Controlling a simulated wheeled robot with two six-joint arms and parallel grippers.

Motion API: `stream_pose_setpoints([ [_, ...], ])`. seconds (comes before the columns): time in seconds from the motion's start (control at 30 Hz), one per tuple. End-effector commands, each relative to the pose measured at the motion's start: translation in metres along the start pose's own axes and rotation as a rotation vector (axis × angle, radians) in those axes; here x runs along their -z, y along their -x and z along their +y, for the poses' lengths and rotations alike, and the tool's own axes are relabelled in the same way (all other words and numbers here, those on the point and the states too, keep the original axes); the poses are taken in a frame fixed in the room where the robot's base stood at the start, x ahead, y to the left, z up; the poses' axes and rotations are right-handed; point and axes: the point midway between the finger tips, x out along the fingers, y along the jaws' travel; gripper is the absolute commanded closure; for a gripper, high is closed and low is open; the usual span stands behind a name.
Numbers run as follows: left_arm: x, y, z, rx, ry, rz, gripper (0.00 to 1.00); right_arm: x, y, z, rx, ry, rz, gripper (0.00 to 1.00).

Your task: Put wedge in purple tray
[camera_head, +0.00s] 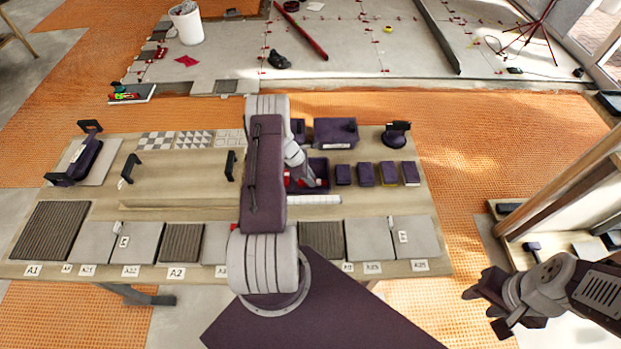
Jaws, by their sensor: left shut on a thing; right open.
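The purple tray (322,164) stands on the table, right of my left arm, which covers its left part. Small red pieces that look like wedges (291,181) show inside the tray. My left gripper (309,183) is at the tray, pointing down into it, shut on a small wedge that is mostly hidden by the fingers. I cannot tell whether the held wedge touches the tray floor. My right gripper (484,301) is open and empty, off the table's right end.
Several dark purple boxes (366,175) stand right of the tray, and a larger purple bin (335,132) stands behind. Grey and ribbed tiles (182,243) line the front edge. A black-handled tool (397,134) stands at the back right.

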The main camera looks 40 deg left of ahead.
Motion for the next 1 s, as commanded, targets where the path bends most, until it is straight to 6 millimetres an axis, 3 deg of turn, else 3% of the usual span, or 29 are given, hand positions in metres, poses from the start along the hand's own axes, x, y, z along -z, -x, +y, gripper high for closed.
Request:
stream_pose_setpoints([
  [0.1,0.002,-0.005,0.0,0.0,0.0,0.0,1.0,-0.001,-0.005,0.0,0.0,0.0,0.0,0.58],
  [0.13,0.001,-0.004,0.0,0.0,0.0,0.0,0.76,-0.001,-0.004,0.0,0.0,0.0,0.0,0.58],
  [0.2,0.001,-0.003,0.0,0.0,0.0,0.0,0.6,0.0,-0.003,0.0,0.0,0.0,0.0,0.58],
  [0.47,0.001,-0.003,0.0,0.0,0.0,0.0,0.6,0.0,-0.003,0.0,0.0,0.0,0.0,0.58],
  [0.63,0.0,0.007,0.001,-0.003,0.0,0.0,0.6,0.0,-0.001,0.0,0.0,0.0,0.0,0.58],
  [1.0,0.0,0.092,0.001,-0.004,0.0,0.0,0.6,-0.001,-0.009,0.0,0.0,0.0,0.0,0.58],
])
